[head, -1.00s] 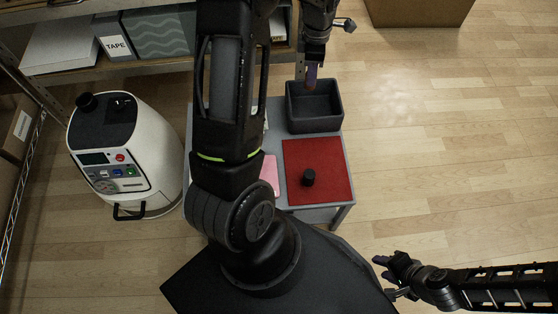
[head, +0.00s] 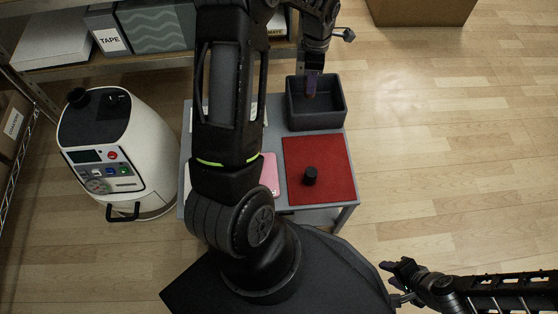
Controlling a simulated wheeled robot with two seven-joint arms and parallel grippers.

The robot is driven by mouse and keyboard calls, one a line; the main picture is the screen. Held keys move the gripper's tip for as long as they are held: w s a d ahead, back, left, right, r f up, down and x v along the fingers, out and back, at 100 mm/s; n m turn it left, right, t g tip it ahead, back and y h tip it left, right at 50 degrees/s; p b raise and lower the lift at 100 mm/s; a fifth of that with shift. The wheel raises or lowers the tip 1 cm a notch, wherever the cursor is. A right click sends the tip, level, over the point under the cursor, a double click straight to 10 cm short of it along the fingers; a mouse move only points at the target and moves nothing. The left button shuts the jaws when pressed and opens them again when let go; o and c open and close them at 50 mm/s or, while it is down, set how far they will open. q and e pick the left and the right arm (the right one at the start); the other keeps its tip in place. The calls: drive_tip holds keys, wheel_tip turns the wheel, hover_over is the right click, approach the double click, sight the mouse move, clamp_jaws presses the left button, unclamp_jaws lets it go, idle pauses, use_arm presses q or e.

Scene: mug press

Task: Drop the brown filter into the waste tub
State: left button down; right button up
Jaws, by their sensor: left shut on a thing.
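The waste tub (head: 316,123) is a dark grey open box at the back right of the grey table. My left gripper (head: 312,83) points down over the tub and is shut on the brown filter (head: 311,95), of which only a small brown part shows. The filter appears against the tub's inside; whether it is above or below the rim is hard to tell. My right gripper (head: 387,266) is low at the right, away from the table, seen from the side. Its opening cannot be made out.
A red mat (head: 330,160) with a small black cylinder (head: 310,176) lies in front of the tub. A pink item (head: 269,174) is partly hidden by my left arm. A white machine (head: 140,150) stands left of the table (head: 345,212). Shelves with boxes are behind.

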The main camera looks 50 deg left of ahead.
use_arm(q)
drive_tip(key=c, duration=1)
unclamp_jaws()
drive_tip(key=shift+r, duration=0.1)
wheel_tip(320, 180, up, 8)
drive_tip(key=p, duration=0.2)
drive_tip(key=shift+p, duration=0.3)
drive_tip(key=shift+f, duration=0.2)
